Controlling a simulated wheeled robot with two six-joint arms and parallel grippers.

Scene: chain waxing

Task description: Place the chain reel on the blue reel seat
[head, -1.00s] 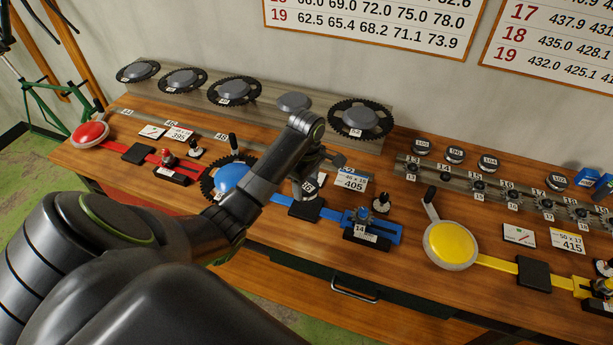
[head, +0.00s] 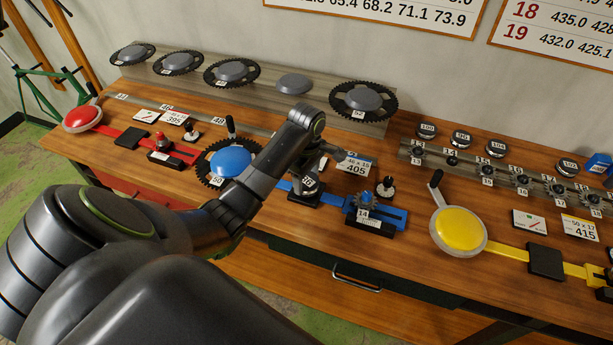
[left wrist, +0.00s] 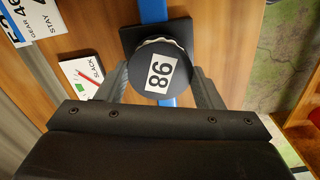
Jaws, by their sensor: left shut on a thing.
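The chain reel (head: 310,184) is a small dark round puck with a white two-digit label. It also shows in the left wrist view (left wrist: 160,69), between the two fingers. My left gripper (left wrist: 159,72) is shut on it. The blue reel seat is the dark square pad (head: 304,199) on the blue bar, directly under the reel. In the left wrist view the pad's edges (left wrist: 128,36) show around the reel. The reel is upright and on or just above the pad; I cannot tell whether they touch. My right gripper is not in view.
A blue-centred chainring (head: 230,162) lies left of my gripper, and a sprocket stand (head: 365,208) stands close on its right. A gear card (head: 355,165) is behind. The yellow station (head: 459,229) is at right, with several other reels (head: 461,138) behind it.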

